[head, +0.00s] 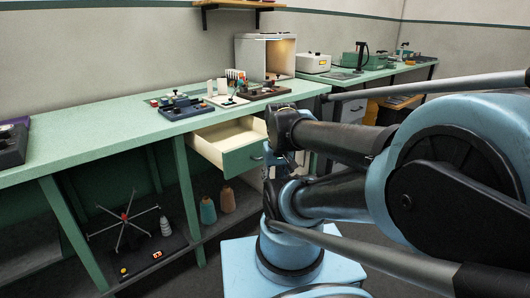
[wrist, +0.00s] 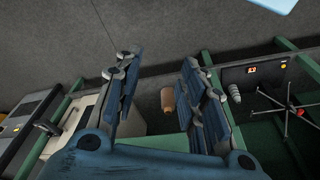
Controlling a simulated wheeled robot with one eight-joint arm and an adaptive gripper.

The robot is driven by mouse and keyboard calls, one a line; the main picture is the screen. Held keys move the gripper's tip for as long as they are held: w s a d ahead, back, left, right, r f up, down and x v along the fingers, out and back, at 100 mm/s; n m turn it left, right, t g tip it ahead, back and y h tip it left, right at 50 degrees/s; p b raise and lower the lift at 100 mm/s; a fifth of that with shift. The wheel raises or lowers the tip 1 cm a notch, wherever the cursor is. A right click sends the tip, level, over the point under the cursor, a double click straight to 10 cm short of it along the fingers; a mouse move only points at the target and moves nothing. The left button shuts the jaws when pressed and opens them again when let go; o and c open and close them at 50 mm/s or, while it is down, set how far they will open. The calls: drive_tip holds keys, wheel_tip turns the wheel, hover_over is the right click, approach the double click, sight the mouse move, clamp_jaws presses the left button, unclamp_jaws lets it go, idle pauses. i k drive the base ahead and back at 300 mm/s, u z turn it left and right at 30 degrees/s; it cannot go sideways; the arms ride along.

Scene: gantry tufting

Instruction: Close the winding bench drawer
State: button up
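The winding bench drawer stands pulled out from under the green bench in the head view, with its pale, empty-looking inside (head: 228,137) showing. Its green front (head: 243,159) has a dark handle, partly hidden by my arm. My gripper (wrist: 159,60) shows in the wrist view with its two fingers spread wide apart and nothing held between them. In the head view my gripper is close to the drawer's right side, mostly hidden behind my arm links. I cannot tell whether it touches the drawer front.
The winding bench top (head: 95,132) carries small tools and trays. Below it, thread cones (head: 208,211) and a spoked winder (head: 126,220) sit on the lower shelf. A brown cone (wrist: 167,100) shows between my fingers in the wrist view. A second bench stands at the back right.

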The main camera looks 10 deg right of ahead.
sight(238, 138)
drive_tip(key=z, duration=1.4)
drive_tip(key=k, duration=1.4)
drive_tip(key=u, duration=1.7)
drive_tip(key=i, duration=0.5)
drive_tip(key=z, duration=0.05)
